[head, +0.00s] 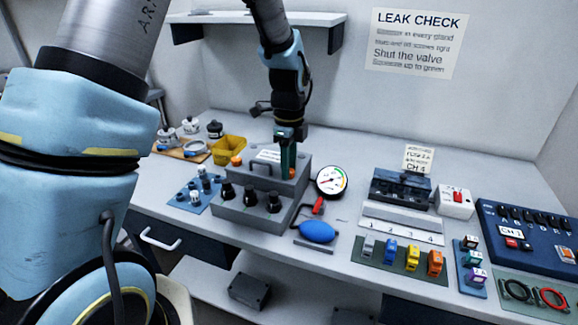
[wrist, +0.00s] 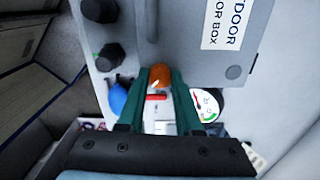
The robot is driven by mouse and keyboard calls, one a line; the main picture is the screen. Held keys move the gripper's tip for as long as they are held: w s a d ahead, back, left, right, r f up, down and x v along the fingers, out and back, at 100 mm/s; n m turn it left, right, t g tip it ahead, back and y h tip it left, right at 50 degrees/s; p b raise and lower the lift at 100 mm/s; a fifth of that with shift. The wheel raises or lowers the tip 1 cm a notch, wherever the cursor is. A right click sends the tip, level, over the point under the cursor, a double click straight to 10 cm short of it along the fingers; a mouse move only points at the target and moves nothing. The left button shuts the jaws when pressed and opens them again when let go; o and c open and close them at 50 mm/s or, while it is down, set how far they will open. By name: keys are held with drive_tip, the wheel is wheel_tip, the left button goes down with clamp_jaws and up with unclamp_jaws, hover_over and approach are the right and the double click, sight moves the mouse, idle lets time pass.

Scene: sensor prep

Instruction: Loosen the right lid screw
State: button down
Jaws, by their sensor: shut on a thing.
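The grey sensor box (head: 240,219) stands on the bench with its lid, handle and white label. The left lid screw (head: 237,161) is an orange knob on the lid. My gripper (head: 288,165) points down at the right end of the lid. Its green fingers are shut on the right lid screw, an orange knob (wrist: 160,75) that shows between the fingertips in the wrist view. The fingers largely hide this screw in the head view. I cannot tell how far the screw is turned.
Black glands (head: 250,197) line the box's front. A pressure gauge (head: 331,181), red valve (head: 318,206) and blue squeeze bulb (head: 317,231) lie close to its right. A yellow bin (head: 229,149) stands behind left. A shelf (head: 250,17) is on the wall beside my arm.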

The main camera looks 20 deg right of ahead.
drive_tip(key=n, duration=1.3)
drive_tip(key=shift+n, duration=0.4)
drive_tip(key=n, duration=0.6)
drive_tip(key=n+p, duration=0.1)
drive_tip(key=n, duration=0.2)
drive_tip(key=shift+r+n, duration=0.1)
drive_tip(key=shift+n, duration=0.2)
drive_tip(key=shift+n+p, duration=0.5)
drive_tip(key=shift+n, duration=1.3)
drive_tip(key=c, duration=0.6)
unclamp_jaws()
